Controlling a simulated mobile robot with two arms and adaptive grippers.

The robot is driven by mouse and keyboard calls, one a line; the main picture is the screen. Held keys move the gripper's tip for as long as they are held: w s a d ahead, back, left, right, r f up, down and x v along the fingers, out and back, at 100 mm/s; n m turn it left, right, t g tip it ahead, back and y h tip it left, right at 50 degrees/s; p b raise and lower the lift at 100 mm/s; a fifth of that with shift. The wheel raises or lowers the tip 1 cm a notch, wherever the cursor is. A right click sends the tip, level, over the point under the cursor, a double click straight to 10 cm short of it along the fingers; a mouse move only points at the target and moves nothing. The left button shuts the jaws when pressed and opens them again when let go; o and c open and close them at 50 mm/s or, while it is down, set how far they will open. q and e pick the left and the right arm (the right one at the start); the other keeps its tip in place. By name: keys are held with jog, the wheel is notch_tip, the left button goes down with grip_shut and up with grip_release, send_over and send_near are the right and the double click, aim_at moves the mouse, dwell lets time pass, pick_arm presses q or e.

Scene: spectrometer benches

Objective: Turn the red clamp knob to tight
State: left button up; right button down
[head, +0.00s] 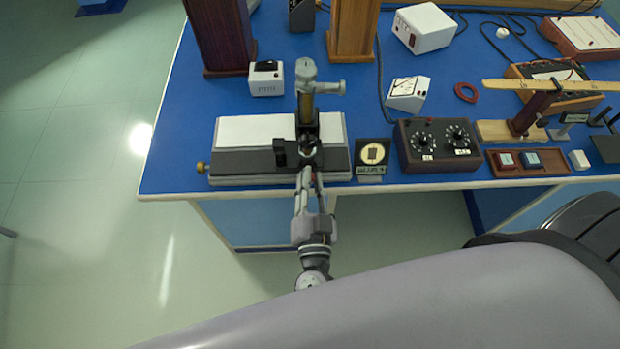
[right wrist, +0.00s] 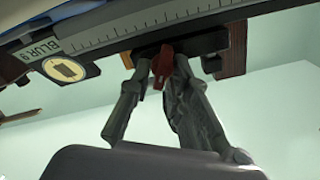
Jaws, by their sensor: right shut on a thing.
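The red clamp knob (right wrist: 163,66) shows in the right wrist view under the front edge of a scaled rail (right wrist: 150,28). My right gripper (right wrist: 160,72) is shut on it, one finger on each side. In the head view my right gripper (head: 310,178) reaches up to the front of the microscope stand (head: 235,160) at the bench edge, and its fingers mostly hide the knob there. How tight the knob is cannot be told. My left gripper is not in view.
A small dark card stand (head: 373,157) and a dark box with two dials (head: 438,146) stand just right of the microscope. A white switch box (head: 266,78) and a wooden block (head: 220,35) are behind it. The floor left of the blue bench (head: 175,130) is clear.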

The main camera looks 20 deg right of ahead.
jog(key=m, duration=0.5)
jog(key=shift+d+f+m, duration=0.2)
jog(key=shift+f+m, duration=0.05)
jog(key=shift+m, duration=0.05)
jog(key=m+b, duration=0.1)
jog(key=m, duration=0.2)
jog(key=m+b, duration=0.1)
jog(key=m, duration=0.2)
jog(key=shift+s+d+f, duration=0.1)
jog(key=shift+f, duration=0.1)
jog(key=shift+m, duration=0.4)
jog(key=c, duration=1.7)
grip_release()
jog(key=shift+s, duration=0.1)
jog(key=v, duration=1.2)
